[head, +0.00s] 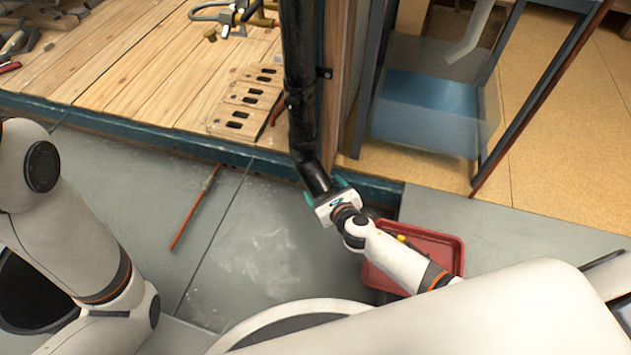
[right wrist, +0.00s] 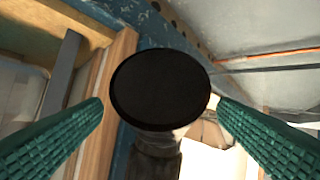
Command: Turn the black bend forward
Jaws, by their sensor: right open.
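The black bend (head: 314,178) sits at the lower end of a vertical black pipe (head: 301,90) and angles down to the right in the head view. My right gripper (head: 324,188) is at the bend's lower end, with its teal fingers open on either side of it. In the right wrist view, the bend's round dark end (right wrist: 160,88) faces the camera between the two spread green fingers. I cannot tell whether the fingers touch it. My left arm shows at the left of the head view, but its gripper is out of view.
A red tray (head: 452,249) with small items is on the grey floor below my right forearm. A thin reddish rod (head: 195,208) lies on the floor to the left. The pipe runs beside a wooden post (head: 336,80). A blue-framed stand (head: 425,108) is behind right.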

